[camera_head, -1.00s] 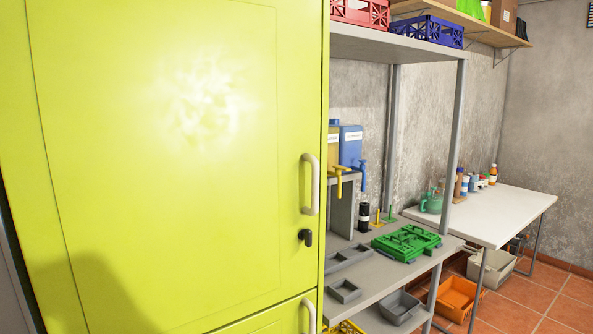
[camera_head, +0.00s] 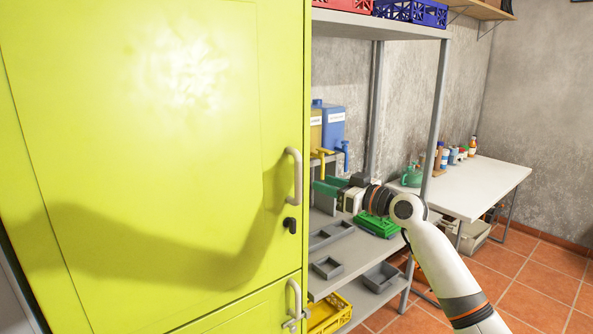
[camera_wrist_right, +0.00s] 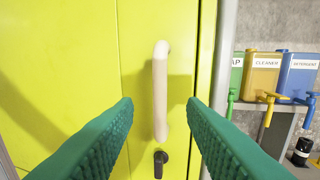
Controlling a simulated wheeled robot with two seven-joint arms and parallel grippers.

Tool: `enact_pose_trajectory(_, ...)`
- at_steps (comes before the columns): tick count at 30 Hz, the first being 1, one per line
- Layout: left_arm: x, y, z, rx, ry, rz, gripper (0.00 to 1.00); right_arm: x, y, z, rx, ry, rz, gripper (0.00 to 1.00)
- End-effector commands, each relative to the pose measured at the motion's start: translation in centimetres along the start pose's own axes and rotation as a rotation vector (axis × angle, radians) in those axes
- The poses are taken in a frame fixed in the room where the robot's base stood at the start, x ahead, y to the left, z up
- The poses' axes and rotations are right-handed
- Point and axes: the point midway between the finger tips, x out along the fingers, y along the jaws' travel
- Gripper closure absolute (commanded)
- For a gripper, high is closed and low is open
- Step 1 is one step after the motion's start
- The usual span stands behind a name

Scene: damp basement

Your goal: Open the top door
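The top door (camera_head: 150,130) of the yellow-green cabinet is closed and fills the left of the head view. Its pale vertical handle (camera_head: 293,177) is near the door's right edge, with a black key or lock (camera_head: 290,225) below it. My right gripper (camera_head: 322,186) is to the right of the handle in the head view, its green fingers pointing left. In the right wrist view the fingers (camera_wrist_right: 160,105) are open, and the handle (camera_wrist_right: 160,90) stands between them in the picture, apart from both. My left gripper is out of view.
A lower door with its own handle (camera_head: 294,303) is below. A grey shelf rack (camera_head: 440,110) stands right of the cabinet, with dispensers (camera_head: 333,128), a green case (camera_head: 378,225) and grey trays. A white table (camera_head: 480,188) is farther right.

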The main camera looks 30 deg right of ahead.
Motion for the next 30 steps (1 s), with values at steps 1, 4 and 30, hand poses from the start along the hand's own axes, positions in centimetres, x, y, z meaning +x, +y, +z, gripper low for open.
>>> enact_pose_trajectory(1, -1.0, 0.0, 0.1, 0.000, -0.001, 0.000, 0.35, 1.1, 0.0, 0.7, 0.003, -0.003, 0.000, 0.62)
enact_pose_trajectory(4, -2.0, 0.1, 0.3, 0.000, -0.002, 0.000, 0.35, 3.2, 0.0, 0.7, 0.004, -0.003, 0.001, 0.62)
enact_pose_trajectory(30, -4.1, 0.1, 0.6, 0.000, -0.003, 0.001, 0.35, 9.5, 0.0, 0.0, -0.001, 0.001, -0.002, 0.80)
